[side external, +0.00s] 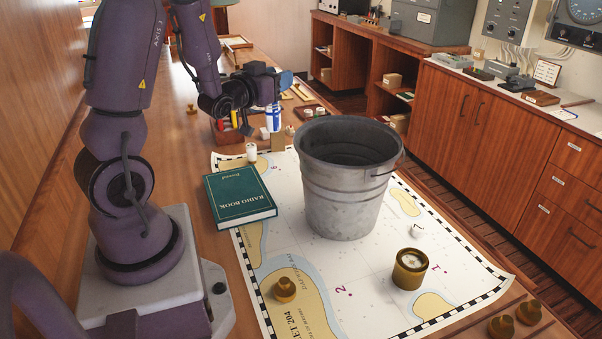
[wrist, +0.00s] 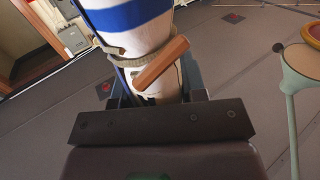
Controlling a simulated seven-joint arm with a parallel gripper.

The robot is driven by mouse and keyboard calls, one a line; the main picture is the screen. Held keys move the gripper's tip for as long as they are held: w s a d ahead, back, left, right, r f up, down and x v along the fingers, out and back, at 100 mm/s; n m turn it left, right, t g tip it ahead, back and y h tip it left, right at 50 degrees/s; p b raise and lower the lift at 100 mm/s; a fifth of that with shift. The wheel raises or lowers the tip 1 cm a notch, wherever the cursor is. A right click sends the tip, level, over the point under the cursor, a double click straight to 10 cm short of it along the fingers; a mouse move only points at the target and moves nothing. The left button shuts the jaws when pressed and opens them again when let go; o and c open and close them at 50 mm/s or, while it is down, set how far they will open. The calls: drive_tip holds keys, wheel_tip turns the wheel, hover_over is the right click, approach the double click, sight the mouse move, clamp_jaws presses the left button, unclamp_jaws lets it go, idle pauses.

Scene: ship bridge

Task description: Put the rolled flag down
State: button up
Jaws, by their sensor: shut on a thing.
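My gripper (side external: 270,100) is shut on the rolled flag (side external: 273,118), which is white with a blue band. The flag hangs roughly upright below the jaws, at the far end of the chart, beside a wooden holder (side external: 230,132) with red, yellow and dark items in it. Whether the flag's lower end touches anything is hard to tell. In the wrist view the rolled flag (wrist: 135,20) stands between the fingers of my gripper (wrist: 152,92), with a tan cord and a small wooden toggle across it. The fingertips are mostly hidden behind the roll.
A large metal bucket (side external: 345,190) stands on the chart (side external: 310,270). A green radio book (side external: 240,198) lies at its left. A brass compass (side external: 409,268) and brass weights (side external: 285,289) are nearer. Small items crowd the far table around the flag. In the wrist view, a pale green stand-like object (wrist: 300,68) is at right.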

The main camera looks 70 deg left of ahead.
sight(277, 106)
wheel_tip(277, 106, down, 7)
drive_tip(key=shift+r, duration=0.2)
drive_tip(key=w+a+f, duration=0.9)
drive_tip(key=w+f, duration=0.1)
drive_tip(key=f, duration=0.3)
drive_tip(key=shift+w+a, duration=0.15)
drive_tip(key=shift+w, duration=0.1)
drive_tip(key=shift+f, duration=0.15)
drive_tip(key=o, duration=1.2)
drive_tip(key=shift+f, duration=0.1)
